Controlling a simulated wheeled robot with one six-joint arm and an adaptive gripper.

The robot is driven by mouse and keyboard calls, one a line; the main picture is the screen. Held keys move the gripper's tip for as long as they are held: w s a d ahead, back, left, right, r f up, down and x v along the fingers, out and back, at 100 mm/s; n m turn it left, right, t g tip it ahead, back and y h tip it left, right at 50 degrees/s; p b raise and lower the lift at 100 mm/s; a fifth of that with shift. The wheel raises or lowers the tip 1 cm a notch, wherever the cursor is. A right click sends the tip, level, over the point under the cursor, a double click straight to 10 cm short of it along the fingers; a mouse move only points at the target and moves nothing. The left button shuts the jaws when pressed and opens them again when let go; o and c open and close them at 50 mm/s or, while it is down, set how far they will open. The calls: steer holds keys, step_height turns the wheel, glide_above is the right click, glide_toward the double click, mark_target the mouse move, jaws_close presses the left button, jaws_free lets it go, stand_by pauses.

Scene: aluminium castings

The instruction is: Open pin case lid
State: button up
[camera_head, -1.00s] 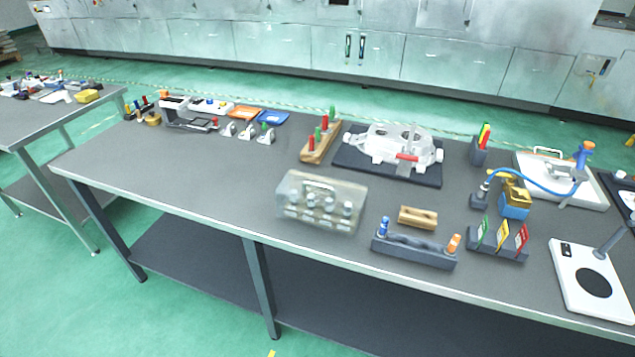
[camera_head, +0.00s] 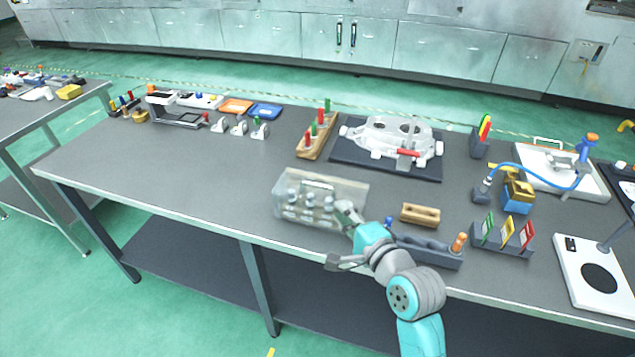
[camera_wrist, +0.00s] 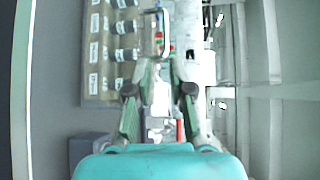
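The pin case (camera_head: 284,207) is a box with a clear lid at the near-middle edge of the bench. Its lid looks shut, with a handle (camera_head: 318,184) at the top and several pins showing inside. In the wrist view the case (camera_wrist: 85,72) fills the upper left, with labelled pins in rows, and the pale handle (camera_wrist: 167,30) lies ahead of the fingertips. My gripper (camera_head: 345,212) is at the right end of the case in the head view; contact cannot be told. In the wrist view its two fingers (camera_wrist: 163,72) are apart with nothing held between them.
A dark holder (camera_head: 430,248) with blue and orange tools stands right of the case, partly behind my arm. A wooden block (camera_head: 420,214) lies behind it. Bench left of the case is clear.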

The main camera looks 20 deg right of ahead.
mark_target(320, 185)
steer(key=x, duration=0.7)
steer(key=r+x, duration=0.1)
steer(key=x, duration=0.3)
steer(key=shift+w+f, duration=0.1)
steer(key=shift+w, duration=0.15)
jaws_close()
